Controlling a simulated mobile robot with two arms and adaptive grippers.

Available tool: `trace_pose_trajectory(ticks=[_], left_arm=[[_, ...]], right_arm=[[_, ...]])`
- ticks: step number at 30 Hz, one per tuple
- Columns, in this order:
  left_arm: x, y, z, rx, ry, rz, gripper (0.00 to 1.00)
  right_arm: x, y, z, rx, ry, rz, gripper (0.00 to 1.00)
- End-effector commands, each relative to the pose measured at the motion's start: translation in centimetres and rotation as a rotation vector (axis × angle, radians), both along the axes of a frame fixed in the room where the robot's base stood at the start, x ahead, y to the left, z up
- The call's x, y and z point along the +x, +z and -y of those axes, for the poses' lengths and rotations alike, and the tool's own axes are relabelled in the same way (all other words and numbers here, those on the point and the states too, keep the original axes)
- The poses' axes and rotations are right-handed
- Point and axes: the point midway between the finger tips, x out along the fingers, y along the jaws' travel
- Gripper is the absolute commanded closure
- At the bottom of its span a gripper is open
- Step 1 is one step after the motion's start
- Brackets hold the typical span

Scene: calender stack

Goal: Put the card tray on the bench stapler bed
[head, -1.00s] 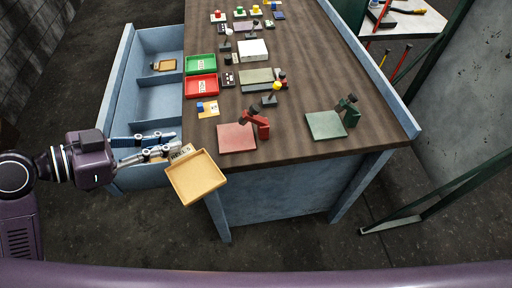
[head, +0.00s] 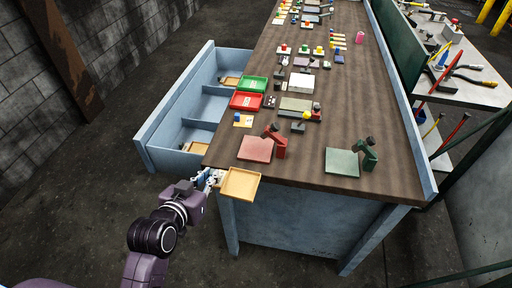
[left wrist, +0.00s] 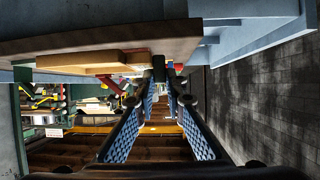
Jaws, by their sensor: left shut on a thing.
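My left gripper (head: 217,178) is shut on the near-left edge of a shallow tan card tray (head: 240,185). The tray is held about level at the bench's near left corner, overlapping its front edge in the head view. In the left wrist view the gripper fingers (left wrist: 160,75) point away, and a tan slab that looks like the tray (left wrist: 85,61) shows edge-on. A red bench stapler has a flat red bed (head: 256,149), bare, behind the tray. A green stapler has a bare green bed (head: 342,162) farther right. My right gripper is not in view.
An open blue drawer (head: 180,105) juts out on the left.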

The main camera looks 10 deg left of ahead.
Motion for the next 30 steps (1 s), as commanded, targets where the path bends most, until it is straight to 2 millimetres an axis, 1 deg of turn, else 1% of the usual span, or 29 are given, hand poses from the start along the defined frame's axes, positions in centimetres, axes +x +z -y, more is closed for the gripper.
trace_pose_trajectory(ticks=[1, 6, 8, 10, 14, 24, 30], left_arm=[[0.1, 0.0, 0.3, -0.004, 0.021, 0.000, 1.00], [0.4, 0.1, 0.6, -0.001, 0.061, 0.001, 1.00], [0.9, 0.2, 0.6, 0.000, 0.065, 0.001, 1.00], [1.9, 0.3, 0.6, 0.001, 0.067, 0.003, 1.00], [4.9, 0.4, 0.7, 0.001, 0.067, 0.003, 1.00], [12.8, 0.4, 1.0, 0.003, 0.065, 0.000, 1.00], [16.5, 0.2, 1.1, 0.003, 0.065, -0.001, 1.00]], right_arm=[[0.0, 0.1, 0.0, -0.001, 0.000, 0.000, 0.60], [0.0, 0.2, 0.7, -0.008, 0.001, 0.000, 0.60], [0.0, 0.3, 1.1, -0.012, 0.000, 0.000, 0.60], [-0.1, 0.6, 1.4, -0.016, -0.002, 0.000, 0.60], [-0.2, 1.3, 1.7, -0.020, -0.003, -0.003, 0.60], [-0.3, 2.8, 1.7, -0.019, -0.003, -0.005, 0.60], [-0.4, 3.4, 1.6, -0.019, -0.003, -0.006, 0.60]])
